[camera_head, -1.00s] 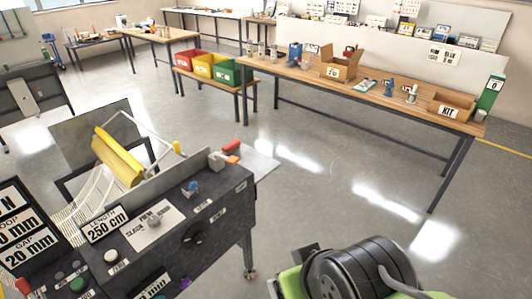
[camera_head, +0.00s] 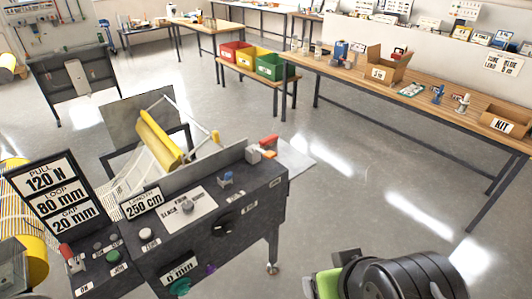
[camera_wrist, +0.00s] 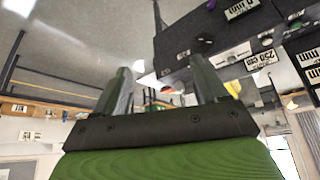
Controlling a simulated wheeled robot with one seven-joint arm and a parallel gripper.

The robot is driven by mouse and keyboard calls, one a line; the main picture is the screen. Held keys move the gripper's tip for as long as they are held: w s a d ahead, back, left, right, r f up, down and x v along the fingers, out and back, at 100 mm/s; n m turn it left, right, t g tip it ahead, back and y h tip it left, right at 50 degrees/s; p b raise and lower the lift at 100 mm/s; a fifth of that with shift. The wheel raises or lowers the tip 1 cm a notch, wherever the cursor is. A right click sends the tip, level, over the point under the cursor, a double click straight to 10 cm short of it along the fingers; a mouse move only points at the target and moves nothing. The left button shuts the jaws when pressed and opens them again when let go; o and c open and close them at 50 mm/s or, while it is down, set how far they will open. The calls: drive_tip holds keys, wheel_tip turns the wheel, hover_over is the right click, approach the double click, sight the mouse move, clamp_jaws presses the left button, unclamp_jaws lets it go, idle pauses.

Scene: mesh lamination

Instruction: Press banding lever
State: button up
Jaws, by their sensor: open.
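The dark machine (camera_head: 232,205) stands left of centre in the head view. A red-orange handle (camera_head: 268,140) sits beside a pale block at its right end. A red-topped lever (camera_head: 66,250) stands at the lower left of its panel. No label reads as banding, so I cannot tell which is the banding lever. My gripper (camera_wrist: 163,85) is open in the wrist view, with nothing held between its grey fingers. A small red-orange part (camera_wrist: 172,88) shows beyond the gap between them. The machine (camera_wrist: 205,35) appears turned over at the upper right there, apart from the fingers.
A yellow roller (camera_head: 158,140) and white mesh are behind the machine. A sign (camera_head: 50,195) reads pull 120 N. A long wooden bench (camera_head: 400,90) with boxes runs along the right. Red, yellow and green bins (camera_head: 271,65) stand behind. The floor (camera_head: 350,190) between is clear.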

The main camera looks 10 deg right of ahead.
clamp_jaws()
idle(1.5)
